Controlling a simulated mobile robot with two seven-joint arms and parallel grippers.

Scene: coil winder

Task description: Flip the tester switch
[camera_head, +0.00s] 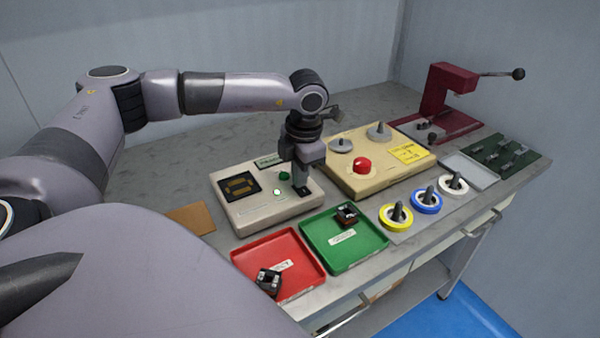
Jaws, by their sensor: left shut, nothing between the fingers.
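The tester (262,214) is a light grey box at the middle of the bench. It has a dark display with amber marks (240,185) at its left, a green button or lamp (284,176) and a bright green lit spot (277,191) on its top. My left gripper (301,189) points down over the right part of the tester, shut and empty, its tips at or just above a small dark part there. That part may be the switch; the fingers hide most of it, and I cannot tell whether they touch. My right gripper is not in view.
A red tray (300,252) and a green tray (372,248) each hold a dark part. A cream box with a red button (362,166), yellow, blue and white wire spools (427,202), and a dark red press (447,95) stand to the right. The back left bench is clear.

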